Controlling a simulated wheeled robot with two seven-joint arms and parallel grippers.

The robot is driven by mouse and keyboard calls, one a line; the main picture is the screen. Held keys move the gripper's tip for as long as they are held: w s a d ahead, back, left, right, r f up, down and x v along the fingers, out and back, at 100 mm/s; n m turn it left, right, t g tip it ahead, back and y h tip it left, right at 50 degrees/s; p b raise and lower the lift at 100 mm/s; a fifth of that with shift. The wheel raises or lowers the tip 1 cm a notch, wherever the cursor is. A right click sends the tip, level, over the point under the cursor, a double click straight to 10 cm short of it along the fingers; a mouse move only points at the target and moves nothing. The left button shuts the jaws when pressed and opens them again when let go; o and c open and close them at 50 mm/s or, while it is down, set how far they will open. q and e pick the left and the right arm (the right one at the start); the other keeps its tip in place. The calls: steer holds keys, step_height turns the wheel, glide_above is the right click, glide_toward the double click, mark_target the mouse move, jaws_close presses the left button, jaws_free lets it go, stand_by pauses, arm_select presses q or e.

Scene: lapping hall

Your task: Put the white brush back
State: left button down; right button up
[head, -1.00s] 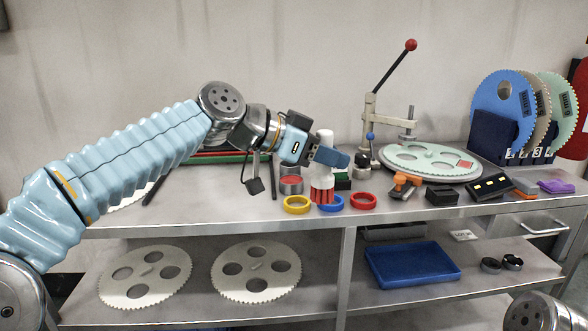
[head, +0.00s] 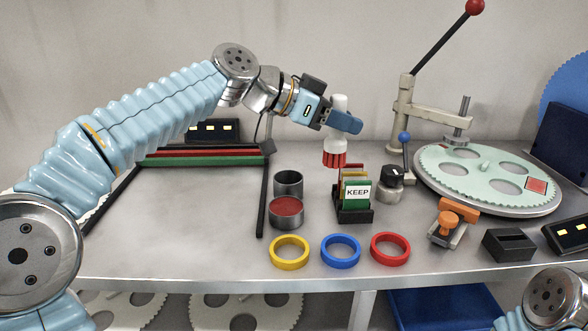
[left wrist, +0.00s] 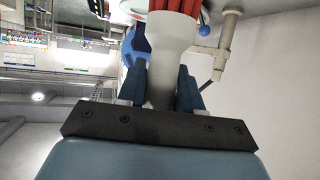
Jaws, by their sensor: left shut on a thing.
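The white brush (head: 336,146) is upright, with its red bristles pointing down. My left gripper (head: 345,121) is shut on its white handle and holds it above the bench. In the head view it hangs just above and behind the card box with the KEEP label (head: 356,193). The left wrist view also shows the brush (left wrist: 170,35) between the blue fingers. A yellow ring (head: 289,252), a blue ring (head: 341,251) and a red ring (head: 390,249) lie empty along the bench front. My right gripper is out of view.
A grey cup (head: 288,184) and a red-topped tin (head: 286,213) stand left of the card box. A black-knobbed pot (head: 391,188), an orange clamp (head: 449,223) and a lever press (head: 406,110) stand right. The left bench surface is mostly clear.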

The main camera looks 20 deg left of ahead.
arm_select(q)
steer(key=w+a+f+b, duration=0.1)
steer(key=a+f, duration=0.2)
steer(key=f, duration=0.1)
steer(key=w+a+f+b, duration=0.1)
steer(key=w+a+f, duration=0.1)
steer(key=a+f, duration=0.2)
steer(key=w+a+f+b, duration=0.1)
steer(key=a+f, duration=0.2)
steer(key=f, duration=0.1)
steer(key=shift+w+a+f, duration=0.2)
steer(key=shift+w, duration=0.05)
steer(key=c, duration=1)
jaws_free()
steer(key=shift+f, duration=0.1)
steer(key=shift+o, duration=1.1)
steer(key=shift+w+a+f, duration=0.1)
steer(key=shift+w+f, duration=0.05)
steer(key=shift+w, duration=0.15)
steer(key=shift+s+r, duration=0.1)
steer(key=shift+r, duration=0.3)
steer(key=shift+r, duration=0.1)
steer(key=b+v, duration=0.1)
steer(key=v, duration=1)
steer(key=shift+s+a+r, duration=0.2)
steer(key=shift+s+r, duration=0.05)
